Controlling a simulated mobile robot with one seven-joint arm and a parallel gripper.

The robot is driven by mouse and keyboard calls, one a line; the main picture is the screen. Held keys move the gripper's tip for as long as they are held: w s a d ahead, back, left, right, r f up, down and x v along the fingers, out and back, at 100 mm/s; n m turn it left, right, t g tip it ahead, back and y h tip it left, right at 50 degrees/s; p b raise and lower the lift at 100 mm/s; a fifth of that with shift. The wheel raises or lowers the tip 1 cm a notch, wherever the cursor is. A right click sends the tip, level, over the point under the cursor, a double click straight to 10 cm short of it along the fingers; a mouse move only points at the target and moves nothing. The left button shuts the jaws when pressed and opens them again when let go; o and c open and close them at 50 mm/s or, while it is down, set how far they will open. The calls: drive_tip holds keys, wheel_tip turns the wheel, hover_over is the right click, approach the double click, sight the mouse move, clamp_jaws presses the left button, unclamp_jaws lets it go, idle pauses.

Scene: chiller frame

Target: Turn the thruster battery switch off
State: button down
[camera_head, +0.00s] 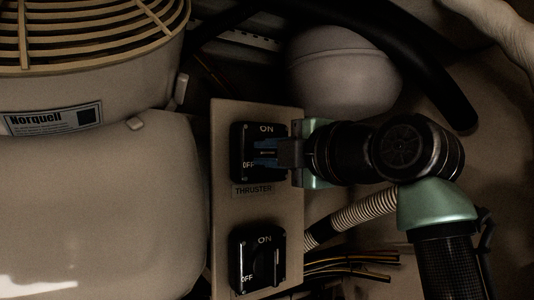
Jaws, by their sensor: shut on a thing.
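The thruster battery switch (239,141) is the upper black switch on a beige panel, with ON at its top, OFF at its lower left and a THRUSTER label (254,190) below it. My gripper (265,152) reaches in from the right over the switch face, its bluish fingers level and pointing left. It is shut on the switch's knob, which the fingers mostly hide. I cannot tell which way the knob points.
A second black ON/OFF switch (256,262) sits lower on the same panel (230,215). A ribbed hose (352,217) and several wires (350,264) run right of it. Large pale housings stand at left, and a thick black hose (420,70) curves at upper right.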

idle(0.4)
drive_tip(key=c, duration=0.9)
unclamp_jaws()
drive_tip(key=shift+o, duration=0.2)
drive_tip(key=b+v, duration=0.5)
drive_tip(key=v, duration=0.8)
